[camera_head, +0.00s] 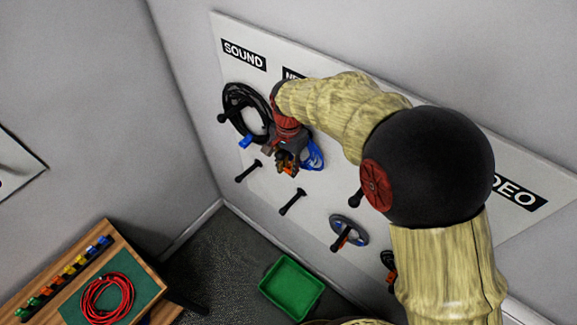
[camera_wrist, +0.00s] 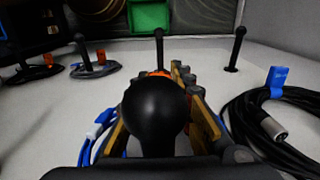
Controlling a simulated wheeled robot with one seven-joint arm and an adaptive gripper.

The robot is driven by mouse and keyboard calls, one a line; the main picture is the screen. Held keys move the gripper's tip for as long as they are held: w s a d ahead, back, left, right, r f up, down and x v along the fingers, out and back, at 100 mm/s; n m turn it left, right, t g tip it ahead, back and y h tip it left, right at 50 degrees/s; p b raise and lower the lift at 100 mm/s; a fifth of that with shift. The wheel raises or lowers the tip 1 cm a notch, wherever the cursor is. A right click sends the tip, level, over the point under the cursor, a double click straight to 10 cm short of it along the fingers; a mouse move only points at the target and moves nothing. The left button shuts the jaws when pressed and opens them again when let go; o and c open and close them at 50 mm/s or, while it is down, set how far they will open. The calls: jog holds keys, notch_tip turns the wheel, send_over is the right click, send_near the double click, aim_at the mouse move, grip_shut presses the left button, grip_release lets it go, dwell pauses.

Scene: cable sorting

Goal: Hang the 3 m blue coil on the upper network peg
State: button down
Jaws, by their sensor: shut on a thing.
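The blue coil (camera_head: 314,155) shows at the right side of my gripper (camera_head: 286,163), close to the board. In the wrist view its blue loops (camera_wrist: 97,130) show to the left of my fingers (camera_wrist: 165,125), and the rest is hidden. My gripper is shut on the coil. A black peg with a round knob (camera_wrist: 155,112) fills the middle of the wrist view, very near the camera and between the fingers; I take it as the upper network peg. In the head view my arm and gripper hide this peg. I cannot tell whether the coil is around it.
A black coil (camera_head: 232,103) with a blue tag hangs under SOUND, just left of my gripper. Lower pegs (camera_head: 292,202) (camera_head: 248,171) are bare. A grey-blue coil (camera_head: 349,230) hangs lower right. A green bin (camera_head: 292,287) is on the floor; a red coil (camera_head: 107,299) lies on the table.

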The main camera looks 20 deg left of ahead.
jog(key=shift+s+d+f, duration=0.1)
jog(key=shift+f, duration=0.15)
jog(key=c, duration=1.5)
grip_release()
jog(key=shift+s+f, duration=0.1)
jog(key=r, duration=1.2)
jog(key=shift+w+r, duration=0.2)
jog(key=shift+r, duration=0.05)
